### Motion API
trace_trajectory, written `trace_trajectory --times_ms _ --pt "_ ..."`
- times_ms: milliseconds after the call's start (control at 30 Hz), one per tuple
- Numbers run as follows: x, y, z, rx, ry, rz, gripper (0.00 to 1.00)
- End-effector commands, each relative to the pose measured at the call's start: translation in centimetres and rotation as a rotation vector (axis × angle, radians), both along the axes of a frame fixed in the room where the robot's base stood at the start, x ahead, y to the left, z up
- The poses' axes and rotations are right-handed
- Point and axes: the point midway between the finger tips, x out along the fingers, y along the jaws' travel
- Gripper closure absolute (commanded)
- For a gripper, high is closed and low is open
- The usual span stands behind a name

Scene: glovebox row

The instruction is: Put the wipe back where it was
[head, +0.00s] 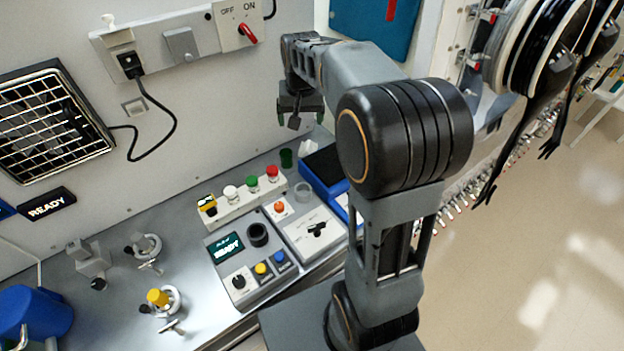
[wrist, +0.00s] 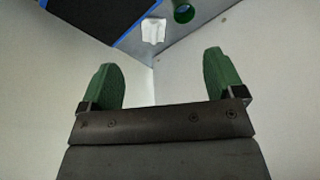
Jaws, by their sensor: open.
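A small white crumpled piece, which looks like the wipe (wrist: 153,30), sits on the grey counter in the wrist view. It lies between a black pad with a blue edge (wrist: 95,14) and a green cup (wrist: 183,11). It also shows in the head view as a white patch (head: 307,148) just right of the green cup (head: 286,158). My gripper (wrist: 164,76) is open, with two green fingers and nothing between them. In the head view my gripper (head: 300,112) hangs near the back wall, above the counter and apart from the wipe.
A blue tray with a black inside (head: 325,170) stands at the counter's right, partly behind my arm. A switch panel (head: 180,42) juts from the wall, left of my gripper.

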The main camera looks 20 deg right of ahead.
Motion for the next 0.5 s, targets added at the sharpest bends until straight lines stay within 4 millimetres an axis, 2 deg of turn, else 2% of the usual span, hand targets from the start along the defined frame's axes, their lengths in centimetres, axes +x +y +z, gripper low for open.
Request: trace_trajectory --times_ms 33,200,400,500 --pt "-2.1 0.9 0.8 -0.006 -0.025 0.033 0.12" --pt "-8.3 3.0 1.6 -0.028 -0.095 0.140 0.12" --pt "-14.4 4.6 0.6 -0.052 -0.164 0.244 0.12" --pt "-16.6 5.1 -0.2 -0.061 -0.188 0.282 0.12"
